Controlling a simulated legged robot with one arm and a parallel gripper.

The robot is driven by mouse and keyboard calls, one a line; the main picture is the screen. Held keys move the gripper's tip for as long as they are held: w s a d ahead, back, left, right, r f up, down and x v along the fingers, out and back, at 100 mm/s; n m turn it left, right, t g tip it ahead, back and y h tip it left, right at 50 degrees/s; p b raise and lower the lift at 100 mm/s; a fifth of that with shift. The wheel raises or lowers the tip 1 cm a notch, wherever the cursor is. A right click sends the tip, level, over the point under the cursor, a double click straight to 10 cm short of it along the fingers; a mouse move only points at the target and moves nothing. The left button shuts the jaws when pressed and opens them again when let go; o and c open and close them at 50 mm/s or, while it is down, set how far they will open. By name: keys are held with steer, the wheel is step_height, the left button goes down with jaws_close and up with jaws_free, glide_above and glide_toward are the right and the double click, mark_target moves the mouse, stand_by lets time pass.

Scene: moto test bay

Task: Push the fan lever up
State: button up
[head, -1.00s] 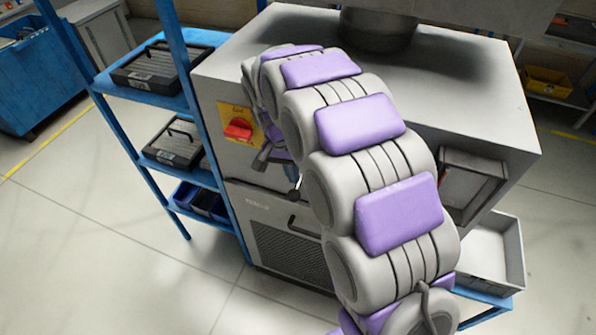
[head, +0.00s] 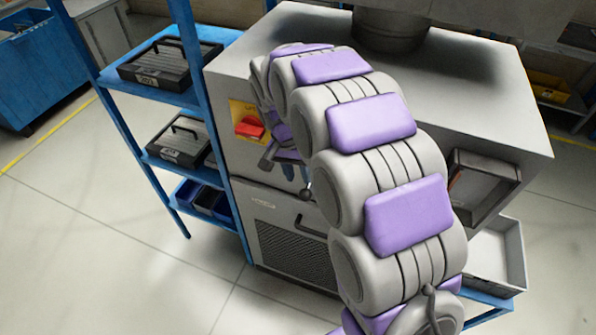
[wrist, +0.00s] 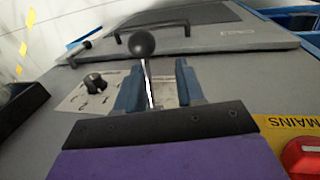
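The fan lever is a thin metal rod with a black ball knob (wrist: 142,43), on the grey front of the machine. In the head view its knob (head: 305,193) hangs low, just below my gripper. My gripper (wrist: 158,84) is open. Its two blue fingers stand on either side of the lever's rod in the wrist view, with gaps visible on both sides. The ball lies beyond the fingertips. In the head view my gripper (head: 288,168) is partly hidden by my arm, and the lever's base is hidden.
A red mains switch (head: 250,127) on a yellow plate sits left of my gripper; it also shows in the wrist view (wrist: 303,157). A small black knob (wrist: 95,83) is near the lever. A handled vent door (head: 290,245) is below. A blue shelf (head: 165,95) stands to the left.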

steer(key=d+r, duration=0.1)
steer(key=d, duration=0.1)
steer(key=d+r, duration=0.1)
steer(key=shift+w+d, duration=0.1)
steer(key=shift+d, duration=0.3)
steer(key=a+r, duration=0.7)
steer(key=r, duration=0.2)
step_height(320, 180, up, 3)
steer(key=t+y, duration=0.1)
steer(key=y, duration=0.3)
glide_above(311, 184)
steer(key=s+d, duration=0.1)
steer(key=d, duration=0.2)
steer(key=shift+n, duration=0.3)
steer(key=a+f, duration=0.1)
steer(key=f, duration=0.4)
steer(key=a+f+b, duration=0.1)
steer(key=f, duration=0.5)
steer(key=w+a+f, duration=0.1)
steer(key=f, duration=0.4)
steer(key=shift+f+b, duration=0.15)
steer(key=shift+b, duration=0.25)
